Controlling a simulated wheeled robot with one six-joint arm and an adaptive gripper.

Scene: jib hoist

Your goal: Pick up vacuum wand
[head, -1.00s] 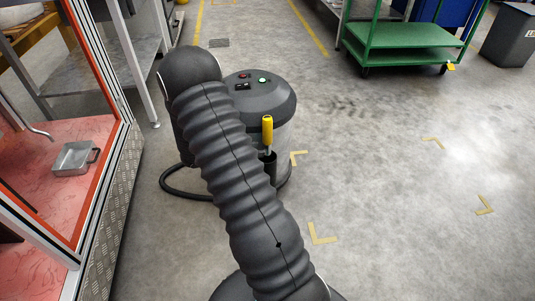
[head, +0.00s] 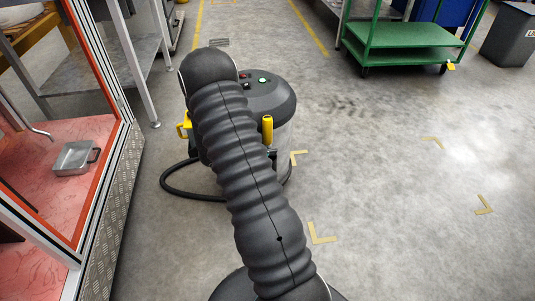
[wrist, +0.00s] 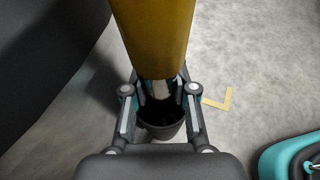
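The vacuum wand (head: 267,130) has a yellow handle and stands upright in a black holder on the front of the dark round vacuum (head: 266,95). In the wrist view the yellow handle (wrist: 153,35) comes down from the top edge. A short silver shaft shows below it, above the black holder cup (wrist: 162,130). My gripper (wrist: 161,88) has one finger on each side of the handle's lower end and the shaft. The fingers look spread, with gaps beside the shaft. The handle partly hides the fingertips. In the head view my arm hides most of the gripper.
A black hose (head: 185,190) curves on the floor left of the vacuum. A red-framed glass enclosure (head: 95,110) stands at the left. A green cart (head: 405,55) and a grey bin (head: 508,38) are at the upper right. The floor between is clear, with yellow corner marks (head: 320,234).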

